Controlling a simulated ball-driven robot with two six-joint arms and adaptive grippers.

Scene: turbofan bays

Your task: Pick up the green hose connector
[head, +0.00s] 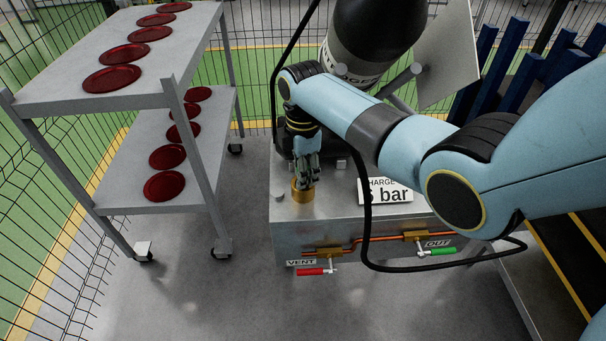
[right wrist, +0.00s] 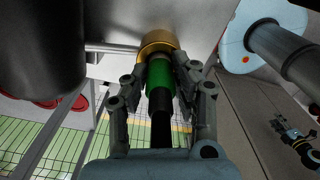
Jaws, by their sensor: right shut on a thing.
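The green hose connector (right wrist: 159,74) shows in the right wrist view between the fingers of my right gripper (right wrist: 177,80), which is shut on it. Its far end meets a round brass fitting (right wrist: 157,42); how deep it sits there I cannot tell. A black hose (right wrist: 162,125) runs from its near end. In the head view my right gripper (head: 306,172) points down over the brass fitting (head: 302,191) on the metal box; its fingers hide the connector. What appears to be my left gripper (right wrist: 291,132) is small at the right of the wrist view; its jaws are unclear.
The metal box (head: 300,238) carries a red VENT handle (head: 311,271), a green OUT handle (head: 437,251) and a "bar" sign (head: 385,191). A dark cylinder (head: 378,35) stands behind. A grey trolley (head: 50,85) with red discs stands left. Floor between trolley and box is clear.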

